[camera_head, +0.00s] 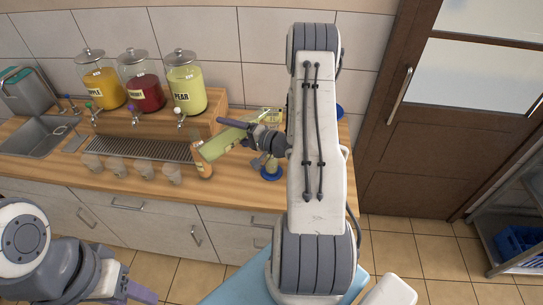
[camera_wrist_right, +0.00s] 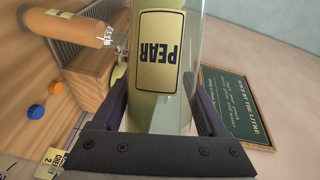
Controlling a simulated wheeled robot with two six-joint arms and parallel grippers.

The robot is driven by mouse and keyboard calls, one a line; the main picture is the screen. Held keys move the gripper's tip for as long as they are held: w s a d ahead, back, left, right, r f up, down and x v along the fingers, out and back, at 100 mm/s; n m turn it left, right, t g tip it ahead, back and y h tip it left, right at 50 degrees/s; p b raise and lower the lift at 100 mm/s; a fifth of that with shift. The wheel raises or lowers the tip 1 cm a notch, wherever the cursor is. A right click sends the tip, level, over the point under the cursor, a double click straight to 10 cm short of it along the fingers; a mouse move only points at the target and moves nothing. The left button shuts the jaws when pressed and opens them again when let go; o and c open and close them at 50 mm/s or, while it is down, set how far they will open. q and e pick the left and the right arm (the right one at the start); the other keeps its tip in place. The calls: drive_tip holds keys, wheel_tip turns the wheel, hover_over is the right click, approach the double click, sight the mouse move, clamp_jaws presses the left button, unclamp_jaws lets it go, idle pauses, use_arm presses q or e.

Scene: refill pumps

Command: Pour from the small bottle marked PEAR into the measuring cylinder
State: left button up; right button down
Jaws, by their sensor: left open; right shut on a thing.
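The small PEAR bottle (camera_head: 222,145), pale green with a yellow label, is held tilted far over above the counter, its lower end to the left. In the right wrist view the bottle (camera_wrist_right: 150,85) fills the space between my fingers, its label upside down. My right gripper (camera_head: 243,130) is shut on it. A clear vessel with a blue base (camera_head: 272,172), seemingly the measuring cylinder, stands on the counter to the right of the bottle, partly hidden by my right gripper. My left gripper (camera_head: 132,290) is open and empty at the lower left, in front of the cabinets.
An orange bottle (camera_head: 203,166) stands at the counter's front, just below the PEAR bottle. Several clear cups (camera_head: 145,170) stand left of it. Three large jars (camera_head: 185,88) with taps stand on the wooden riser behind. Blue (camera_wrist_right: 57,87) and orange (camera_wrist_right: 36,111) round pieces lie on the counter.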

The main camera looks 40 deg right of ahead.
wheel_tip(320, 180, down, 10)
drive_tip(key=n+g+h+b, duration=0.2)
drive_tip(key=n+h+b, duration=0.2)
drive_tip(key=n+b, duration=0.5)
drive_tip(key=shift+h+b, duration=0.4)
drive_tip(key=shift+b, duration=0.45)
drive_tip(key=shift+r, duration=0.15)
drive_tip(key=shift+a, duration=0.1)
drive_tip(key=shift+a+r+n+h+b, duration=0.25)
drive_tip(key=shift+a+r+n+b, duration=0.15)
drive_tip(key=shift+a, duration=0.4)
drive_tip(key=shift+a+r+n+h+b, duration=0.35)
drive_tip(key=shift+a+n, duration=0.2)
drive_tip(key=shift+a, duration=0.3)
drive_tip(key=shift+a+r+n+h+b, duration=0.25)
drive_tip(key=shift+a+n+b, duration=0.2)
drive_tip(key=shift+a, duration=0.35)
